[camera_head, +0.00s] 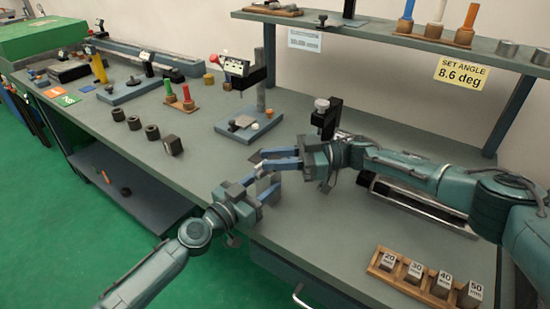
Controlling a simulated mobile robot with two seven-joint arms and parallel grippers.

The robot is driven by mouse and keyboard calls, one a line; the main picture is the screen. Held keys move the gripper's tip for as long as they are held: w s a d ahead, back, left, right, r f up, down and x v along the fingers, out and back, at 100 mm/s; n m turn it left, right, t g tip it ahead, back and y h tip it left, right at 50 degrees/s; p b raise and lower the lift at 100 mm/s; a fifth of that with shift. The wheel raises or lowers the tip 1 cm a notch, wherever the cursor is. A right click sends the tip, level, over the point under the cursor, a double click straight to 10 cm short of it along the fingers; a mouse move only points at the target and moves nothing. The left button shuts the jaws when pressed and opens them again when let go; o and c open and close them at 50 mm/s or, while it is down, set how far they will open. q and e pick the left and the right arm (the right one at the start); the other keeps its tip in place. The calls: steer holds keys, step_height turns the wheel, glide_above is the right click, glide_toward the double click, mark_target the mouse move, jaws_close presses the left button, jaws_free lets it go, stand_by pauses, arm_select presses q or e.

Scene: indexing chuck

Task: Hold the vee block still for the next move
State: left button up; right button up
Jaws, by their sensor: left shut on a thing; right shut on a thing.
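My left gripper (257,184) and my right gripper (268,157) meet above the bench near its front edge, left of the black slide. A small dark grey piece (255,157), apparently the vee block, shows at the tips of the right gripper's blue fingers. Most of it is hidden by the fingers, so its shape and tilt are unclear. The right gripper comes from the right and is shut on it. The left gripper comes from below and is shut at the same spot, its fingers close to the right ones. I cannot make out its exact contact.
A black post with a silver knob (327,115) stands behind the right gripper. A wooden rack (385,275) of marked blocks sits front right. A stand (243,125) and several dark round pieces (134,123) are on the left. The shelf sign (463,73) reads 8.6 deg.

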arm_select(q)
steer(key=shift+s+f, duration=0.1)
steer(key=shift+f, duration=0.25)
arm_select(e)
steer(key=shift+s+a, duration=0.15)
steer(key=o, duration=0.9)
steer(key=shift+o, duration=0.2)
steer(key=d, duration=0.7)
steer(key=shift+w+d, duration=0.25)
steer(key=shift+d, duration=0.1)
arm_select(q)
steer(key=o, duration=1.2)
steer(key=shift+r, duration=0.25)
steer(key=shift+c, duration=0.2)
